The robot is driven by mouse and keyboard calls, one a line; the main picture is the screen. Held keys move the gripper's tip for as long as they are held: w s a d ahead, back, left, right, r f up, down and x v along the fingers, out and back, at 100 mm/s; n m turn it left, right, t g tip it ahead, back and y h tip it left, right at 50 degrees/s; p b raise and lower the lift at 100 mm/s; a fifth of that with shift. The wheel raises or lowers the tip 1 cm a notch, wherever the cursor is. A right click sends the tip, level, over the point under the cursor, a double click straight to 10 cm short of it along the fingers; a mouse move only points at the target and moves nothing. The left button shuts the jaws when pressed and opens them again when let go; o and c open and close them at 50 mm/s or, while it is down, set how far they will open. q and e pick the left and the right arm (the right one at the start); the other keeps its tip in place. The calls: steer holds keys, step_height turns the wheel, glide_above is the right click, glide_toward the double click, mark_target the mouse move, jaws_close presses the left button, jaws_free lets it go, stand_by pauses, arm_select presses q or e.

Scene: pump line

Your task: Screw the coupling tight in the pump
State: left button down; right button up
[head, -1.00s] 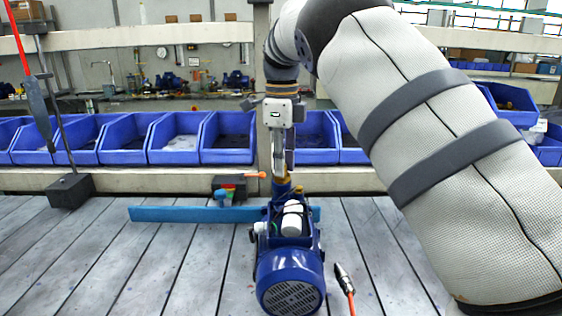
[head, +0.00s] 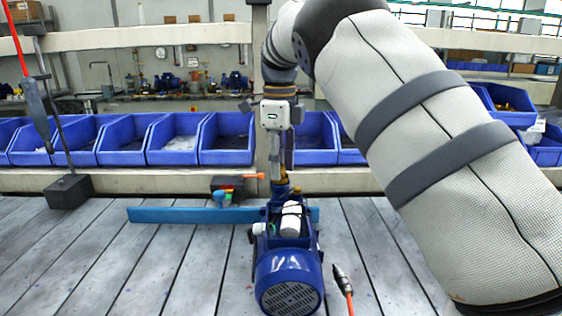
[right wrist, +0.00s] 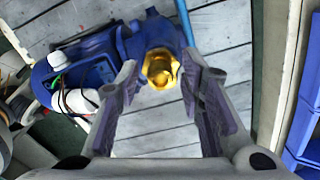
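The blue pump (head: 289,265) stands on the grey slatted table, its motor end toward me. The brass coupling (right wrist: 160,68) sits in the pump's blue port in the right wrist view; in the head view, it is a small yellowish patch at the port, partly hidden. My right gripper (right wrist: 160,82) points down over the port, with its fingers apart on either side of the coupling. I see gaps between the fingers and the brass, so it does not grip it. I cannot tell how deep the coupling sits. My left gripper is out of view.
A blue bar (head: 170,214) lies behind the pump. A small box with coloured parts (head: 232,186) stands behind the bar. A cable with a metal plug (head: 342,279) lies right of the pump. Blue bins (head: 228,140) line the back.

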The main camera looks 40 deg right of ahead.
steer(key=shift+r, duration=0.1)
steer(key=shift+n, duration=0.9)
steer(key=n, duration=0.9)
steer(key=shift+p, duration=0.3)
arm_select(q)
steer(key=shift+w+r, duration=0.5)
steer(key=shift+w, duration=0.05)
